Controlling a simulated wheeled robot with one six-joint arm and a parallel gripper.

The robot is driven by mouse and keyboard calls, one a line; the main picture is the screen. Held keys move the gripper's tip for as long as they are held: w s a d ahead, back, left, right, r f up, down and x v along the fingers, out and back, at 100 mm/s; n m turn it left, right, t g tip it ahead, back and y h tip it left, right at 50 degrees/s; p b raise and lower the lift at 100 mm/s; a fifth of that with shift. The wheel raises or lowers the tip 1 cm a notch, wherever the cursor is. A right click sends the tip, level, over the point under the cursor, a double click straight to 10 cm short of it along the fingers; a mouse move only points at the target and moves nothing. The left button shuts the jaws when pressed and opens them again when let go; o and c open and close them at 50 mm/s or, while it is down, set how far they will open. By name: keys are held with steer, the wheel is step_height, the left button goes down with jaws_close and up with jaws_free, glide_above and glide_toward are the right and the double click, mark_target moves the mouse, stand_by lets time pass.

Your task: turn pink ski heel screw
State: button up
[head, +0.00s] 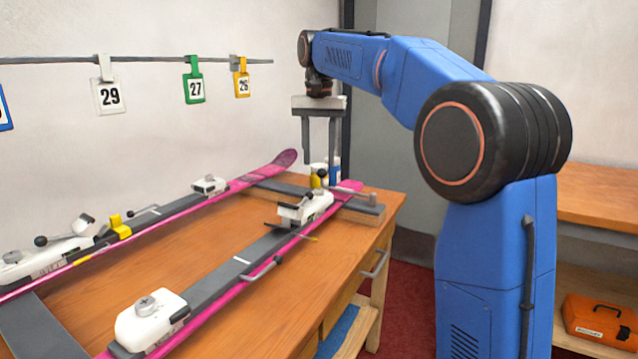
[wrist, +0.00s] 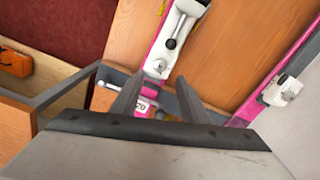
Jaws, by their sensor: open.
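Two pink skis lie on the wooden bench. The near pink ski (head: 215,303) carries a white binding piece with a large round slotted screw (head: 146,304) at the front left. Toward its far end a second white binding piece (head: 305,208) has a dark lever with a ball knob; in the wrist view this piece (wrist: 184,22) shows a small screw head (wrist: 159,66) at its near end. The frames do not settle which screw is the heel screw. My gripper (head: 320,176) is open and empty, pointing down above the bench's far end; its fingers (wrist: 158,92) frame the ski end.
The far pink ski (head: 245,180) has white binding pieces and a yellow part. Small yellow and blue containers (head: 318,174) stand behind my gripper. Numbered tags (head: 194,88) hang from a wall rail. The bench (head: 200,235) is clear between the skis. An orange case (head: 598,322) sits on the right.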

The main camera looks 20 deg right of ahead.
mark_target(319, 189)
step_height(319, 189, down, 8)
stand_by(0.4)
jaws_close()
